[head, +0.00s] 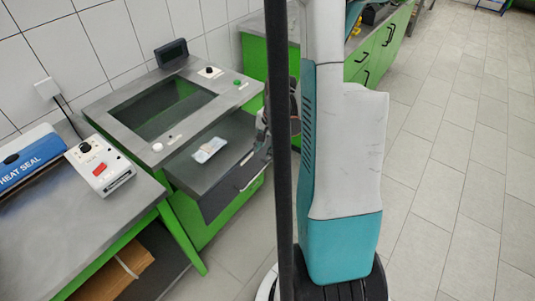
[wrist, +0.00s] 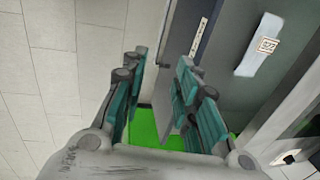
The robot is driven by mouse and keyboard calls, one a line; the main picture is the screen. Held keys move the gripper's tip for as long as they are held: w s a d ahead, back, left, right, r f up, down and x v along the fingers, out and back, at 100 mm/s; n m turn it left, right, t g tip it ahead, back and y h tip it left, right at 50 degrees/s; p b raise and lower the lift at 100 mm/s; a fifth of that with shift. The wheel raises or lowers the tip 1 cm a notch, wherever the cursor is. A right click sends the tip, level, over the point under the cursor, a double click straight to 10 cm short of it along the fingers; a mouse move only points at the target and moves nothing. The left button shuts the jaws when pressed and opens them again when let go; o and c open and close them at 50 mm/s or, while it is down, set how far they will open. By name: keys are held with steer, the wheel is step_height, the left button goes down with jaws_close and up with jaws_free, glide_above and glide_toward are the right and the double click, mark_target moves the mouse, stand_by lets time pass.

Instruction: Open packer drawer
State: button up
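The packer (head: 150,85) is a green cabinet with a grey top and a dark window. Its drawer (head: 190,172) is pulled out below the top, with a white packet (head: 209,150) lying inside. A light bar handle (head: 252,177) is on the dark drawer front. My gripper (head: 263,140) is beside the right end of the drawer front, partly hidden by a dark pole and my arm. In the wrist view my gripper (wrist: 165,68) has its teal fingers apart, with a visible gap. The drawer (wrist: 225,75) and packet (wrist: 262,45) are to its right. Contact with the handle cannot be told.
A grey table (head: 60,220) with a blue heat sealer (head: 30,160) and a white control box (head: 100,165) stands at the left. A cardboard box (head: 115,270) is below it. Green cabinets (head: 380,45) stand behind. The tiled floor (head: 460,180) at right is clear.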

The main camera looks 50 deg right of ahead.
mark_target(260, 172)
steer(key=w+f+b, duration=0.1)
steer(key=f, duration=0.3)
steer(key=f+b, duration=0.2)
steer(key=f, duration=0.3)
steer(key=w+f+b, duration=0.1)
steer(key=f+b, duration=0.1)
steer(key=f, duration=0.2)
steer(key=shift+w+a+f, duration=0.15)
steer(key=shift+w+f, duration=0.1)
steer(key=shift+w, duration=0.05)
jaws_close()
